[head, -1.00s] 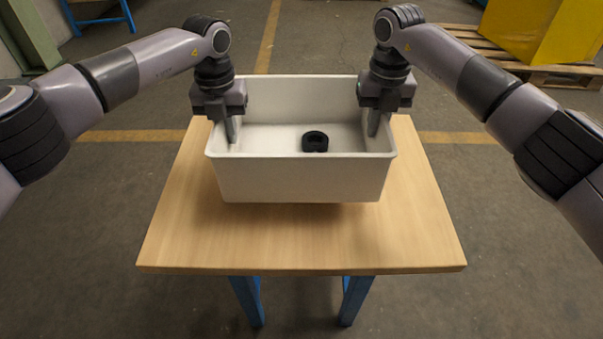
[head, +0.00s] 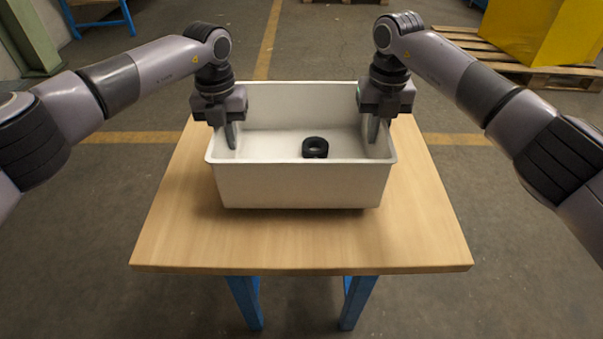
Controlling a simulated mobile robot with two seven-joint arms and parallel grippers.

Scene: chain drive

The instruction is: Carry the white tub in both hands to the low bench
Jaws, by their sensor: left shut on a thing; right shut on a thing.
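The white tub (head: 300,186) is upright and level over the middle of a wooden-topped bench (head: 300,245) with blue legs. Its underside looks down on or very close to the top; any thin gap is hard to tell. A black ring-shaped part (head: 315,147) lies inside on the tub's floor. My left gripper (head: 230,133) is shut on the tub's left side wall, one finger showing inside. My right gripper (head: 374,128) is shut on the right side wall in the same way. The outer fingers are hidden.
A yellow box (head: 545,30) on a wooden pallet (head: 500,55) stands at the back right. Another blue-legged piece (head: 100,20) stands at the back left. The floor around the bench is clear.

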